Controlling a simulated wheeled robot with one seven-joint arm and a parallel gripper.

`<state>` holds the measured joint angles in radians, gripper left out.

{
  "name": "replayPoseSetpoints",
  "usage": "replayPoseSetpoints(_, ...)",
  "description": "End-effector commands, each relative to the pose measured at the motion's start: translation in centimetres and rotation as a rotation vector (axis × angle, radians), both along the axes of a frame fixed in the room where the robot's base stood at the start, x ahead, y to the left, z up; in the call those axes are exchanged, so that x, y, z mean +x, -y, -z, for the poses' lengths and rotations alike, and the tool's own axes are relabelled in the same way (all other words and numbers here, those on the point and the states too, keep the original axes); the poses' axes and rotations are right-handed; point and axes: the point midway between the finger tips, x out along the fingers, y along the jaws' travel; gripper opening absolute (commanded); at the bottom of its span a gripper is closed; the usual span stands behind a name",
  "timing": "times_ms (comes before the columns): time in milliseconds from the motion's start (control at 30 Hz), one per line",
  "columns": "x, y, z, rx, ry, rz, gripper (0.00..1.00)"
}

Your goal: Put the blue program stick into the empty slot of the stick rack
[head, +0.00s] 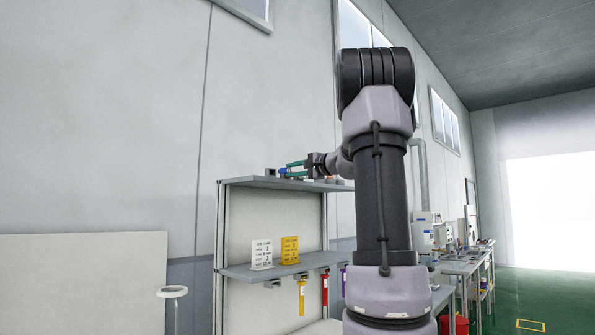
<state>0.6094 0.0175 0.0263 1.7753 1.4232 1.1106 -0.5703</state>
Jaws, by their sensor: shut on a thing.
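My gripper (291,169) is at the top shelf of the rack unit, pointing left, with teal fingers shut on a small blue piece that looks like the blue program stick (283,171). Most of the stick is hidden or too small to make out. Below, at the front edge of the middle shelf, a row of dark holders looks like the stick rack (273,284). A yellow stick (301,298), a red stick (325,291) and a partly hidden purple stick (343,282) hang there. The leftmost holder shows no stick hanging from it. My gripper is well above this row.
The top shelf (250,183) carries a few small items near my gripper. A white sign (261,254) and a yellow sign (289,250) stand on the middle shelf (240,273). My arm hides the shelf unit's right side. Workbenches (465,264) stand farther right.

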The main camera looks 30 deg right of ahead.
Motion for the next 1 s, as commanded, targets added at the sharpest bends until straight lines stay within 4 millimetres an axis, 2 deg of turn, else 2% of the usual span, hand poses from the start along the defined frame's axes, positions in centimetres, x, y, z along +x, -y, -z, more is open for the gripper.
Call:
replayPoseSetpoints(200, 1.4, -0.5, 0.0, 0.001, 0.0, 0.0, 0.0)
replayPoseSetpoints(1000, 1.5, -0.9, 0.0, 0.003, 0.009, 0.003, 0.0)
